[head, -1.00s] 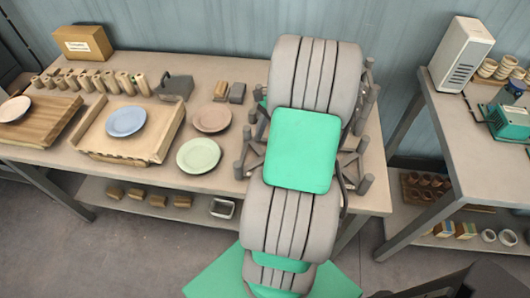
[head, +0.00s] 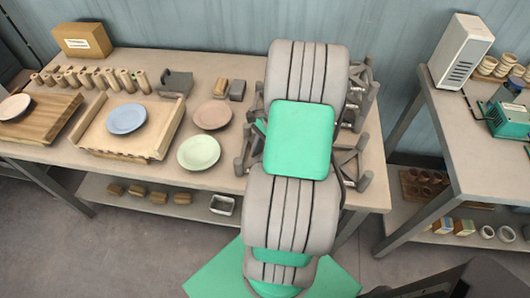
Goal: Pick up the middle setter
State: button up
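Grey frames with stubby posts (head: 361,75) stand at the right end of the table; they look like setters. More of their posts show lower on the right (head: 352,160) and on the left side of my arm (head: 246,142). My arm covers their centre, so I cannot tell how many there are or pick out the middle one. My gripper is not visible, hidden behind my arm.
A green plate (head: 199,153) and a pink plate (head: 213,115) lie left of my arm. A blue plate (head: 126,119) rests on a wooden board (head: 88,140). Small blocks (head: 237,90) sit behind. A second table (head: 455,130) stands right, across a gap.

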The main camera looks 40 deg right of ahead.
grip_shut()
dwell(1.0)
